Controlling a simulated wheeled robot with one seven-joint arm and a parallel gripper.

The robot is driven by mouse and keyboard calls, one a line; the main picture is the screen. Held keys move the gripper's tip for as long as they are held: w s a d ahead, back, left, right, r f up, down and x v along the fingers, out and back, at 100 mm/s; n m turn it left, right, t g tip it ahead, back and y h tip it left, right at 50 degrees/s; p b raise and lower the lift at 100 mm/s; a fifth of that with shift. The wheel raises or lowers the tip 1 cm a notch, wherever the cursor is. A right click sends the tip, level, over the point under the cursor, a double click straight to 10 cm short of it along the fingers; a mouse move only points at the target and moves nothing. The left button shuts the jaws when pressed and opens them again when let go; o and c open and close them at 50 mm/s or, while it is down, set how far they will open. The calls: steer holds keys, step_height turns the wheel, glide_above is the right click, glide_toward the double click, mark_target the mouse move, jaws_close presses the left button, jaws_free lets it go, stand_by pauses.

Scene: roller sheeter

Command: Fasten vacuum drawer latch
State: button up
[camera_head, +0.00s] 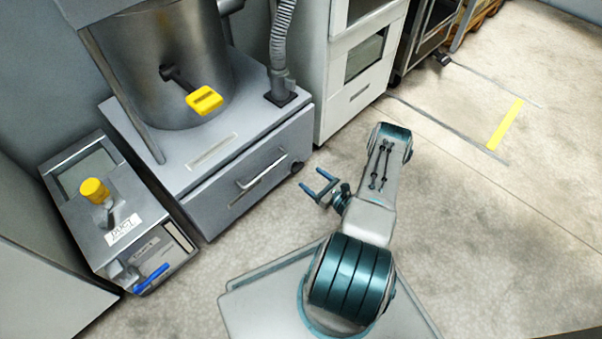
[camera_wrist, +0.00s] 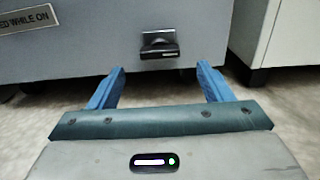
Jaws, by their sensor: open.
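The grey drawer (camera_head: 225,205) is the front of the large machine base, with a bar handle (camera_head: 250,180) across its middle. A small black latch (camera_head: 297,167) sits at the drawer front's right end. In the wrist view, what looks like this dark latch (camera_wrist: 160,45) is on the grey front, straight ahead between the fingers. Whether it is fastened, I cannot tell. My gripper (camera_head: 311,178) is open and empty, just in front of the right end of the drawer. Its two blue fingers show in the wrist view (camera_wrist: 160,70), apart from the latch.
A small metal box (camera_head: 78,222) with a yellow knob and blue handle stands left of the drawer. A white cabinet (camera_head: 357,95) stands close on the right, across a narrow gap. The floor (camera_head: 480,210) right of my arm is clear.

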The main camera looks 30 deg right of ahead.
mark_target(300, 169)
steer(key=b+x, duration=0.1)
steer(key=x, duration=0.5)
steer(key=shift+w+b, duration=0.2)
steer(key=shift+b, duration=0.15)
steer(key=shift+c, duration=0.3)
steer(key=c, duration=0.9)
